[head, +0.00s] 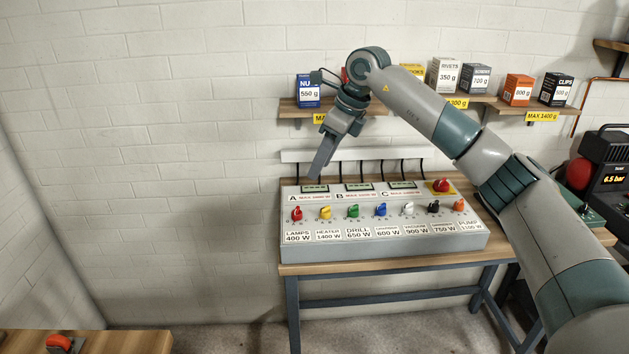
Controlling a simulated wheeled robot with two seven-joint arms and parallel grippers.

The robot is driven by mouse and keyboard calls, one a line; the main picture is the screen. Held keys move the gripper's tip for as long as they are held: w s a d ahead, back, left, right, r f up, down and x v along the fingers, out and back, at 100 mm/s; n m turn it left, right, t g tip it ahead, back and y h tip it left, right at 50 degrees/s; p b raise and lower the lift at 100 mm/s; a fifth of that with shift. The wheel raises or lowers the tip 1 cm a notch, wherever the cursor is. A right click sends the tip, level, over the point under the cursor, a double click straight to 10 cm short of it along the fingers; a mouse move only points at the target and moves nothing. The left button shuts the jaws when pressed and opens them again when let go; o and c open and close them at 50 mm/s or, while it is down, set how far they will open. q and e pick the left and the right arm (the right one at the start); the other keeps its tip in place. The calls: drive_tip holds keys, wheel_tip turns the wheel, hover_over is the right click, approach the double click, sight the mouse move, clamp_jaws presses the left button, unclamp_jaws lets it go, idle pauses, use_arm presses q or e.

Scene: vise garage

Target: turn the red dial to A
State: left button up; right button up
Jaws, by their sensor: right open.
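The red dial (297,213) is the leftmost in a row of dials on the grey control panel (400,247). A label reading LAMPS 400 W is below it. Which way its pointer is set is too small to tell. The letter A (293,198) is printed at the panel's upper left, near a small display (315,188). My right gripper (319,172) is open, pointing down above the panel's back left part, up and to the right of the red dial and apart from it. My left gripper is out of view.
Yellow (325,212), green (353,211), blue (381,210), white, black and orange dials continue the row. A red mushroom button (441,185) sits at the upper right. Shelves with boxes (309,93) hang above. An air compressor (605,165) stands at the right.

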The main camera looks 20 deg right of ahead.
drive_tip(key=shift+v, duration=0.9)
